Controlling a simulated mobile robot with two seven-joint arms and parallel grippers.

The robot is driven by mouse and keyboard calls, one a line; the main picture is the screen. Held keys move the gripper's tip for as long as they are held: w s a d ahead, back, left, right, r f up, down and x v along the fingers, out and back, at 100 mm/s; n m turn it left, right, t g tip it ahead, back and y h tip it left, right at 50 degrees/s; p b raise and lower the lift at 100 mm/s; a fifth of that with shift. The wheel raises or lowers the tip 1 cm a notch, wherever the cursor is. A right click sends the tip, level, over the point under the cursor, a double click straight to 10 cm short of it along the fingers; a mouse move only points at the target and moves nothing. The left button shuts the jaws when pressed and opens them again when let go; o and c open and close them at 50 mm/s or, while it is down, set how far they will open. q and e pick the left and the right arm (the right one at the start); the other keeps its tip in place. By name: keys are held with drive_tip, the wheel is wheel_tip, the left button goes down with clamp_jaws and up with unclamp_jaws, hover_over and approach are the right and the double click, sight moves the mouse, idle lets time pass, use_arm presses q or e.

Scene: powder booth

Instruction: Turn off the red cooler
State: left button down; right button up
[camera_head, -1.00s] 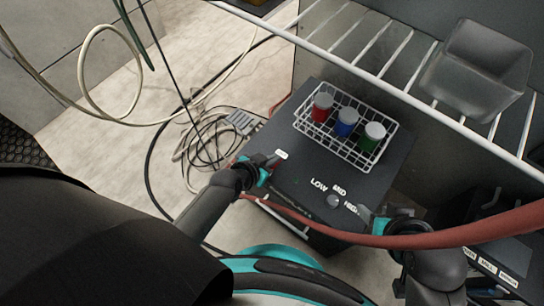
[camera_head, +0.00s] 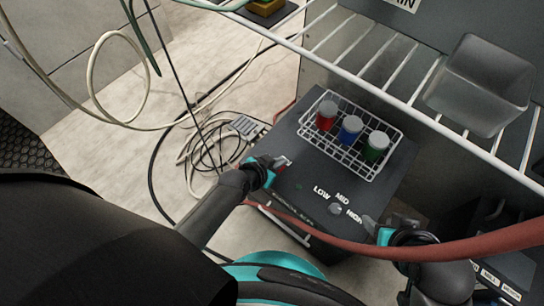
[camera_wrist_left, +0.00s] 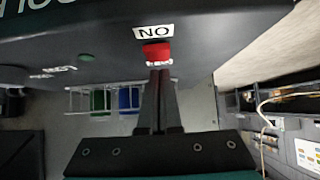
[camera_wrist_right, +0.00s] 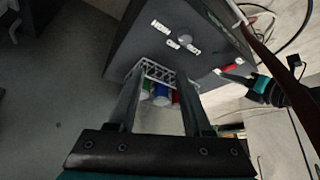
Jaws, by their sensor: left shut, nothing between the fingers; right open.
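The cooler is a dark grey box (camera_head: 290,190), not red itself, with a LOW/MID/HIGH knob (camera_head: 335,208) on top. A red switch (camera_wrist_left: 157,52) sits on it beside a white ON label (camera_wrist_left: 154,32). My left gripper (camera_head: 281,163) is shut and empty, its fingertips (camera_wrist_left: 159,68) right at the switch's edge; contact is hard to tell. The gripper partly hides the switch in the head view. The switch also shows in the right wrist view (camera_wrist_right: 229,69). My right gripper (camera_head: 375,226) is open and empty near the knob's right side, its fingers (camera_wrist_right: 158,92) apart.
A white wire basket (camera_head: 338,150) with a red, a blue and a green jar stands on the cooler. A wire shelf (camera_head: 397,75) with a grey bin (camera_head: 478,85) hangs above it. Coiled cables (camera_head: 205,150) lie on the floor.

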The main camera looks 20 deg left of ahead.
use_arm(q)
drive_tip(key=shift+r, duration=0.1)
drive_tip(key=r+p, duration=0.4)
drive_tip(key=shift+w, duration=0.2)
drive_tip(key=w+r+p+v, duration=0.1)
drive_tip(key=p+v, duration=0.5)
drive_tip(key=v, duration=0.3)
drive_tip(key=shift+s+d+r, duration=0.2)
drive_tip(key=shift+r, duration=0.2)
use_arm(e)
drive_tip(key=s+d+f+g, duration=0.1)
drive_tip(key=s+f, duration=0.3)
drive_tip(key=f, duration=0.5)
drive_tip(key=s+d+f+g+h, duration=0.1)
drive_tip(key=s+d+f, duration=0.3)
drive_tip(key=f, duration=0.6)
drive_tip(key=shift+s+g, duration=0.55)
drive_tip(key=shift+g, duration=0.25)
